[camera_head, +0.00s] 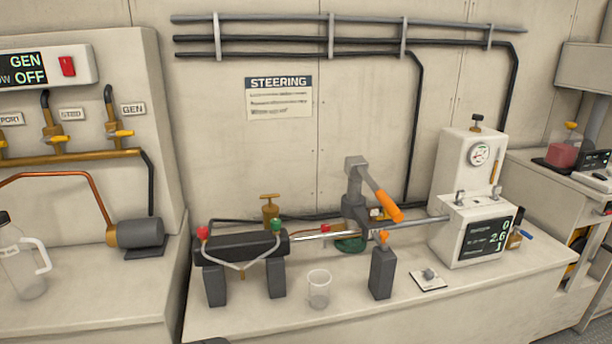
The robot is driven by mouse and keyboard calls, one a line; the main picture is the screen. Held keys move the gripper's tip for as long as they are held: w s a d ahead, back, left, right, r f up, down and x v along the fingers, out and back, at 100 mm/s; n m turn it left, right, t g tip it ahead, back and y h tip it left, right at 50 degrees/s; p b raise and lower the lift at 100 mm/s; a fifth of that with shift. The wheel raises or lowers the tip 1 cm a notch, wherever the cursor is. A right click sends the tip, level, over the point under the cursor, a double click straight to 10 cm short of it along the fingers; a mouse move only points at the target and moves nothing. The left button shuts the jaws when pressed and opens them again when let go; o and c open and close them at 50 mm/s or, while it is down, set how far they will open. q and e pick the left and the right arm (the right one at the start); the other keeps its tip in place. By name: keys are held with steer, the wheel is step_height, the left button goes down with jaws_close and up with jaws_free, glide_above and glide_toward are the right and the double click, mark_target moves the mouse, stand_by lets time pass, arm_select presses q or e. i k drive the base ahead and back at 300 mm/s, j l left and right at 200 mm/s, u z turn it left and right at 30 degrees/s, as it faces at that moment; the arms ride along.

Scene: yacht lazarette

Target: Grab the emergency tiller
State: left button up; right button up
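A grey lever with an orange grip (388,206) rises from a grey post (354,205) behind the steering gear on the middle bench; it looks like the emergency tiller. Its grip slants down to the right, and its head is at the top of the post. Neither of my grippers can be made out. A small dark sliver shows at the bottom edge, too little to identify.
A white box with a display (475,232) stands right. A jug (22,262) stands left. The bench's front strip (255,318) is mostly free.

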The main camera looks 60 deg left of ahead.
mark_target(356, 167)
steer(key=u, duration=1.55)
steer(key=i+z, duration=0.3)
